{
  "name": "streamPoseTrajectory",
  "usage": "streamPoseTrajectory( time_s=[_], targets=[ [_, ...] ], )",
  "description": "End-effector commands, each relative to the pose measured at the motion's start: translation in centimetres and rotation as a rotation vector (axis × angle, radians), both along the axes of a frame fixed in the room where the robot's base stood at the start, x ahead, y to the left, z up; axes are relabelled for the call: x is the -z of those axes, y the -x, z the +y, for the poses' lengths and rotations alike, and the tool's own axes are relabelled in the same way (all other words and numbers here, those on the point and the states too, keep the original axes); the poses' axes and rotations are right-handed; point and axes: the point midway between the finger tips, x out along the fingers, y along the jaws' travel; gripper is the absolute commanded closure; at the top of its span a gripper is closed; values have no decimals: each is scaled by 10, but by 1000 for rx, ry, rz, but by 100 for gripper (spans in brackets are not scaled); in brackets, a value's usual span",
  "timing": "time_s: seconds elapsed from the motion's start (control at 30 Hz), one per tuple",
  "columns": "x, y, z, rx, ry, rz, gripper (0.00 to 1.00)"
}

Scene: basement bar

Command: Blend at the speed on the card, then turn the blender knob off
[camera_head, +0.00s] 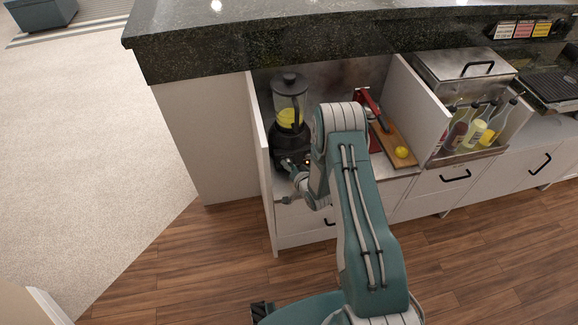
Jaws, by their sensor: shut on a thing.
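The blender (290,112) stands upright in the left bay under the dark counter. It has a black base, a black lid and a clear jar with yellow contents. My gripper (292,168) is at the lower front of the black base, where the knob is, and is shut on it. The knob itself is hidden by the fingers, so its setting does not show. Small orange lights show on the base beside the gripper. Several small coloured cards (520,29) sit on the counter's front face at the right; their writing is too small to read.
Right of the blender are a red device (368,100) and a wooden board (393,142) with a yellow fruit (402,152). A white partition (417,112) separates them from several bottles (476,122). A white side panel (261,165) stands close left of my gripper.

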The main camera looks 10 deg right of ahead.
Motion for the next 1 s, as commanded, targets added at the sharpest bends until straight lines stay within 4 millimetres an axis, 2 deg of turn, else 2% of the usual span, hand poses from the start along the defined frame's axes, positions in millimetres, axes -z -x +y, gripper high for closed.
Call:
streamPoseTrajectory(
  time_s=[0.5, 0.73, 1.0],
  targets=[
    [2, -1, -3, 7, -458, -1, 100],
    [3, -1, -4, 9, -593, 1, 100],
    [3, -1, -4, 10, -668, 1, 100]
  ],
)
